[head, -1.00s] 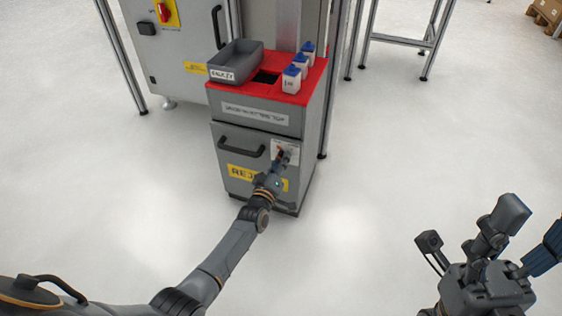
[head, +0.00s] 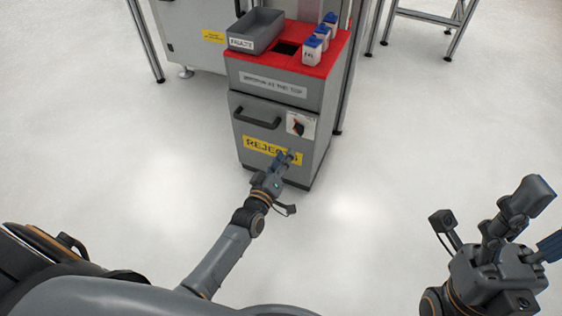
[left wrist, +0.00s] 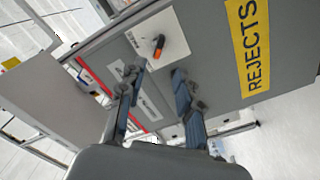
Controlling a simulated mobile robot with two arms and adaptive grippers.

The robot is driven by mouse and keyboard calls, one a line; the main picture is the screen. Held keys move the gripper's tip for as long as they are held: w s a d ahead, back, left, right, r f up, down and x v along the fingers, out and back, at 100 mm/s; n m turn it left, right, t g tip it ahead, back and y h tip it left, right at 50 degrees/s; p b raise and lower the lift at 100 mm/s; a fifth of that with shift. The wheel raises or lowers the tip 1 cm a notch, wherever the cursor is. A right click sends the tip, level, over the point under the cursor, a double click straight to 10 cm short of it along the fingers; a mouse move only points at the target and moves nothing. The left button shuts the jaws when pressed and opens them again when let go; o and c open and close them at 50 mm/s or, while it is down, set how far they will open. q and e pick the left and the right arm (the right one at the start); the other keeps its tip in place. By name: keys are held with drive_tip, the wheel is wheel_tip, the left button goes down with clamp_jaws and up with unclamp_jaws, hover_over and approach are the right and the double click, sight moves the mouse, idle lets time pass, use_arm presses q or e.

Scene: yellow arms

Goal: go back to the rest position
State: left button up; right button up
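My left gripper (head: 288,157) is in front of the reject cabinet (head: 270,118), below its rotary switch (head: 299,127). It is empty and apart from the switch. In the left wrist view the two fingers of this gripper (left wrist: 160,80) are spread with a gap between them. The switch, with an orange mark on its dark knob, shows beyond them in that view (left wrist: 158,44). My right gripper (head: 538,218) is at the right edge of the head view, over bare floor. Its fingers are apart and hold nothing that I see; one is cut off by the frame.
The cabinet has a red top with a grey bin (head: 256,31) and several blue-capped white containers (head: 312,50). A dark handle (head: 257,118) and a yellow REJECTS label (head: 262,148) are on its front.

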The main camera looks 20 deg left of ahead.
use_arm(q)
drive_tip(key=shift+s, duration=0.85)
drive_tip(key=shift+r, duration=0.1)
